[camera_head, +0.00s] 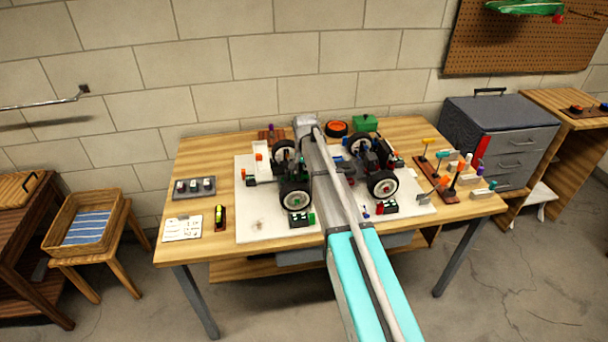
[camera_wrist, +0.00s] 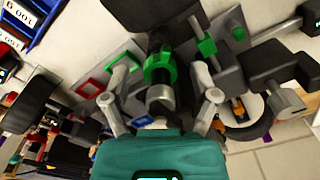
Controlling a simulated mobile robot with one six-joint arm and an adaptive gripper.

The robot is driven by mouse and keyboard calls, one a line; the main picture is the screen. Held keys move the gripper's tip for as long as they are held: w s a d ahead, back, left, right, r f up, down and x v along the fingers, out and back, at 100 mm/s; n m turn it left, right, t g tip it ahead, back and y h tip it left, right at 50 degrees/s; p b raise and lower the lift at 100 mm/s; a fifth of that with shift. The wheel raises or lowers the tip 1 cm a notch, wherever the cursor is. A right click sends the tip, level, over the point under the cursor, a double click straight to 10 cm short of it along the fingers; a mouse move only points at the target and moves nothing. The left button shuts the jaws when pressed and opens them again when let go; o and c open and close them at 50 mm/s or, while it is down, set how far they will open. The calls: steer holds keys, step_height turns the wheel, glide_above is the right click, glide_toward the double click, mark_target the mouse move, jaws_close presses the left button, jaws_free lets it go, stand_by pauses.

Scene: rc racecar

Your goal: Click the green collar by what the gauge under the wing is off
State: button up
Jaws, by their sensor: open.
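In the wrist view my gripper (camera_wrist: 162,100) is open, with one finger on each side of a grey cylinder on a dark shaft. The fingers appear apart from the collar. Another green block (camera_wrist: 207,46) sits on a grey rod to the right. In the head view the racecar's wheels (camera_head: 295,195) show on a white board (camera_head: 262,224). My arm covers the middle of the car, and my gripper cannot be made out there. I cannot identify the gauge or its reading in either view.
Dark and grey car parts crowd both sides of the fingers. A red-framed part (camera_wrist: 89,89) lies left of them, and blue number holders (camera_wrist: 28,22) stand at upper left. The wooden table (camera_head: 222,258) also holds a tool rack (camera_head: 452,196) at right.

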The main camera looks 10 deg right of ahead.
steer(key=shift+c, duration=0.2)
jaws_close()
stand_by(0.3)
steer(key=shift+n, duration=2.4)
steer(key=shift+s, duration=0.1)
steer(key=shift+o, duration=0.2)
jaws_free()
steer(key=shift+r, duration=0.15)
